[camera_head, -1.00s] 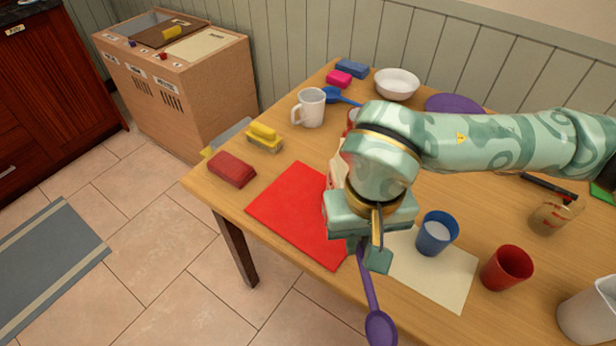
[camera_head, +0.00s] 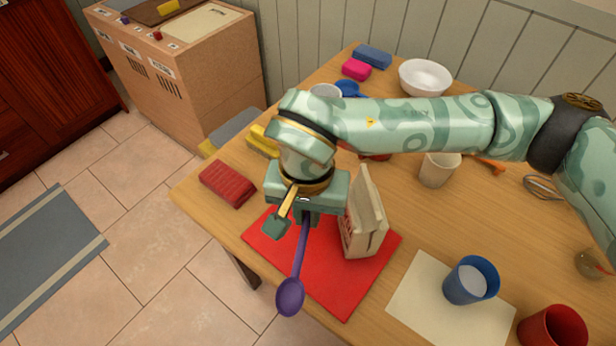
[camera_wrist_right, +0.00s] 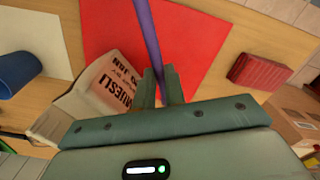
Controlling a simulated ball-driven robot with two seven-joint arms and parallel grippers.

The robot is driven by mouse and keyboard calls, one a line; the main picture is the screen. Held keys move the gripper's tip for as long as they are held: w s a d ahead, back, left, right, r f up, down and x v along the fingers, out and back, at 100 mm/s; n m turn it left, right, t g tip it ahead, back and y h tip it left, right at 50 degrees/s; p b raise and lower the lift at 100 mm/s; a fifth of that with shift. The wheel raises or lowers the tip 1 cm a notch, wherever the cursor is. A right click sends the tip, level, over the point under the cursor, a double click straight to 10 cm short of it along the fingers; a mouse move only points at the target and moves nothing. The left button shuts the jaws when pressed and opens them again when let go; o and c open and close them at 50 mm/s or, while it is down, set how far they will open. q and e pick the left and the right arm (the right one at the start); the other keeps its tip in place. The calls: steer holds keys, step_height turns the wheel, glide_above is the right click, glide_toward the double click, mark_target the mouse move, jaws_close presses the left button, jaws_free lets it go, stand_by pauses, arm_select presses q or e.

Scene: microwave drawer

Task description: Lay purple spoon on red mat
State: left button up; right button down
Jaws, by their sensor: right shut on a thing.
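My right gripper (camera_head: 298,222) is shut on the handle of the purple spoon (camera_head: 290,296). The spoon hangs with its bowl toward the front, in front of the red mat (camera_head: 340,288) in the head view, and the bowl overlaps the mat's front-left edge. The gap between spoon and mat is hard to judge. In the right wrist view the spoon handle (camera_wrist_right: 150,35) runs between the fingers (camera_wrist_right: 161,88), over the red mat (camera_wrist_right: 205,45). A muesli bag (camera_head: 364,222) stands at the mat's right part, close to the gripper. My left gripper is out of view.
A red block-like item (camera_head: 227,184) lies left of the mat. A cream mat (camera_head: 420,300) with a blue cup (camera_head: 470,282) and a red cup (camera_head: 552,328) are to the right. A white bowl (camera_head: 425,77) stands at the back. The table's front edge is near the spoon.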

mark_target(307, 228)
steer(key=shift+w, duration=0.4)
steer(key=shift+s+r, duration=0.15)
steer(key=shift+s, duration=0.05)
steer(key=shift+w+f, duration=0.1)
steer(key=shift+f, duration=0.5)
step_height(307, 228, down, 5)
steer(key=b, duration=0.3)
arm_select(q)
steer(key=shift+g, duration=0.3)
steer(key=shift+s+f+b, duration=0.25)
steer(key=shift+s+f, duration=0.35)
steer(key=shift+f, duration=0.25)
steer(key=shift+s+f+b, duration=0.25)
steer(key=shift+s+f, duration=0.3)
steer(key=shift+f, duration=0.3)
arm_select(e)
steer(key=shift+f, duration=0.9)
steer(key=c, duration=1.1)
jaws_free()
steer(key=shift+c, duration=0.2)
